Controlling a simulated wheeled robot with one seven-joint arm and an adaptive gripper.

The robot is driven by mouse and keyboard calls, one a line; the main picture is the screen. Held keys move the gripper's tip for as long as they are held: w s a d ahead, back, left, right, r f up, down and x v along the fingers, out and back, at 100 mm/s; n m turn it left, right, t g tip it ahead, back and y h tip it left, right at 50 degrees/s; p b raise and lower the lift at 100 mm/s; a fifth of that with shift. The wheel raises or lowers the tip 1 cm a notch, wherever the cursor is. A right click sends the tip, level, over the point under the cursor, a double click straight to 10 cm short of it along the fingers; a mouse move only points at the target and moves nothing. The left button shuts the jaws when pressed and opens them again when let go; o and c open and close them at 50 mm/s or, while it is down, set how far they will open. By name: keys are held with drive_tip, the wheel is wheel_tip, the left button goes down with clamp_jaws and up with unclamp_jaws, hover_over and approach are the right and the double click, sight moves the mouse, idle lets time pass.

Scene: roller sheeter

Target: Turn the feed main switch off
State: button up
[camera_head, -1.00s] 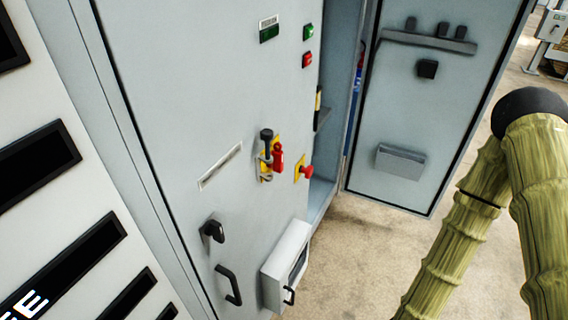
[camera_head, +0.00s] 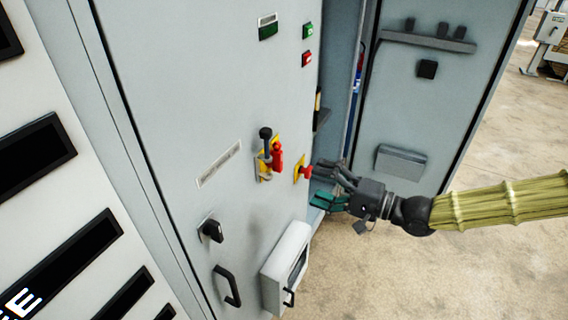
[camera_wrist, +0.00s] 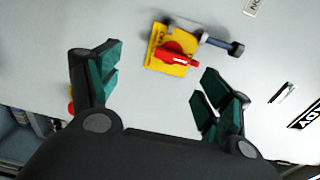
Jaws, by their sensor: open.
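The feed main switch is a red rotary handle (camera_head: 277,157) on a yellow plate (camera_head: 262,170), mounted on the grey cabinet door (camera_head: 190,100). A dark-knobbed metal hasp or bolt (camera_head: 265,134) sits right beside the handle. In the wrist view the red handle (camera_wrist: 176,56) lies across the yellow plate (camera_wrist: 160,64), beyond the fingertips and between them. My gripper (camera_head: 318,182) is open and empty, to the right of the switch and apart from it. Its green-padded fingers (camera_wrist: 155,85) are spread wide in the wrist view.
A red push button (camera_head: 305,172) on a yellow plate is close to my fingers. A black latch (camera_head: 212,231), a handle (camera_head: 228,286) and a small grey box (camera_head: 286,258) are lower on the door. An open cabinet door (camera_head: 425,110) stands behind my gripper.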

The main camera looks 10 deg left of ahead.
sight(282, 162)
drive_tip(key=shift+w+r+p+x, duration=0.1)
drive_tip(key=shift+r+p+x, duration=0.4)
drive_tip(key=shift+x, duration=1.25)
drive_tip(key=shift+w+r+p+x, duration=0.1)
drive_tip(key=shift+r+p+x, duration=0.4)
drive_tip(key=shift+x, duration=1.25)
drive_tip(key=shift+w+r+p+x, duration=0.15)
drive_tip(key=shift+p+x, duration=0.65)
drive_tip(key=shift+x, duration=1)
drive_tip(key=shift+d, duration=0.1)
drive_tip(key=c, duration=1)
